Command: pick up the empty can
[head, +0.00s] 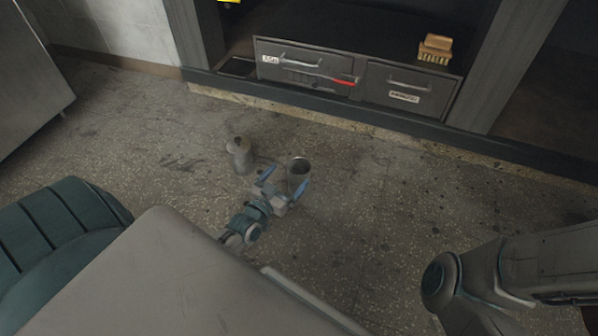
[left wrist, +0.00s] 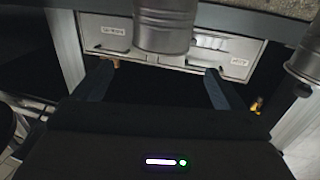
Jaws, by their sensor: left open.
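Two grey metal cans stand on the speckled floor in the head view. The right can (head: 299,170) has a dark open top. The left can (head: 239,156) has a paler top with a small dark spot. My left gripper (head: 284,181) is open and low over the floor, with its fingers right by the right can. In the left wrist view, which looks upside down, the right can (left wrist: 165,28) lies ahead, roughly in line with the gap of my left gripper (left wrist: 158,80). The left can (left wrist: 306,56) is at the right edge. My right gripper is out of view.
A low shelf unit with two grey drawers (head: 405,90) stands at the back, with a dark raised edge (head: 340,115) along the floor. A brush (head: 435,48) lies on top. A red-tipped tool (head: 342,81) shows by the left drawer. Floor (head: 400,190) right of the cans is clear.

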